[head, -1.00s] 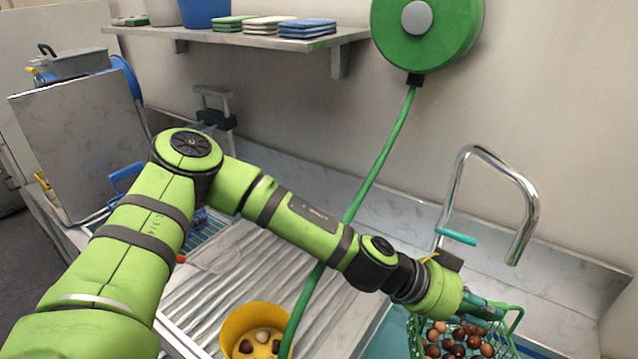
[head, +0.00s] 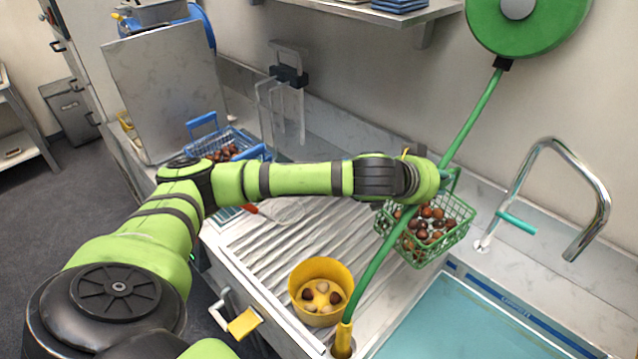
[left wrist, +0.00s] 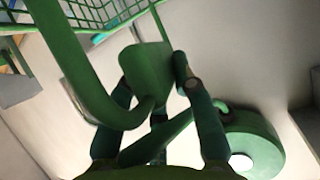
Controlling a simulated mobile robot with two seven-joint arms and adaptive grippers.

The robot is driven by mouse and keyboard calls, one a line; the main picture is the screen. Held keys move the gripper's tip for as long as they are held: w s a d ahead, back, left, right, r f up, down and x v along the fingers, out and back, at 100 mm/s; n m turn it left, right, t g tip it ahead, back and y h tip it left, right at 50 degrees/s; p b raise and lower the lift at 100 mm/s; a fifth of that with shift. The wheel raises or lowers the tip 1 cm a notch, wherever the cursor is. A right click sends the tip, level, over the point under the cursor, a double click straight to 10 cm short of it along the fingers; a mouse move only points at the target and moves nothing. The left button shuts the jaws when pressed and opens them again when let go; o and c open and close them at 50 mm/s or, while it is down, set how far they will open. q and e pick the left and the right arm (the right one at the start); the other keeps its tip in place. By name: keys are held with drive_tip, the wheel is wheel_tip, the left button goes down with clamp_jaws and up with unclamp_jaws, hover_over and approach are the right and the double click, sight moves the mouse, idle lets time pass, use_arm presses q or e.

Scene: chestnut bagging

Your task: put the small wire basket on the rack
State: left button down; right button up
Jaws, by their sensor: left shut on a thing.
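The small green wire basket (head: 455,243) holds several brown chestnuts. It hangs over the right end of the ribbed drainboard, near the sink. My left gripper (head: 449,180) is above it, shut on its green handle. In the left wrist view the gripper (left wrist: 155,88) has its fingers around a green handle piece, and the basket's mesh (left wrist: 85,14) is at the top left. The green hose crosses in front of the basket and hides part of it. I cannot tell which surface is the rack. My right gripper is not in view.
A blue wire basket (head: 238,143) with chestnuts stands at the left, behind my left arm. A yellow bowl (head: 321,268) sits on the ribbed drainboard (head: 285,240). A green hose (head: 385,255) runs from the wall reel (head: 525,35) down past the basket. The sink (head: 450,318) and faucet (head: 560,150) are at right.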

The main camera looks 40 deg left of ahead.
use_arm(q)
drive_tip(key=a+n+y, duration=0.2)
drive_tip(key=a+y, duration=0.1)
drive_tip(key=a, duration=0.6)
drive_tip(key=s+a+f+p, duration=0.1)
drive_tip(key=a+f+p, duration=0.4)
drive_tip(key=a+f, duration=0.6)
drive_tip(key=shift+s+f+t+p, duration=0.15)
drive_tip(key=shift+s+t+p, duration=0.15)
drive_tip(key=shift+s, duration=0.1)
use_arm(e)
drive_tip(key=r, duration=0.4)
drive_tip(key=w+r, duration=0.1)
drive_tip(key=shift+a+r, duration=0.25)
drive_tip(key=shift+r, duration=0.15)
use_arm(q)
drive_tip(key=shift+f, duration=0.15)
drive_tip(key=c, duration=1)
unclamp_jaws()
drive_tip(key=shift+s+f, duration=0.1)
drive_tip(key=shift+c, duration=0.2)
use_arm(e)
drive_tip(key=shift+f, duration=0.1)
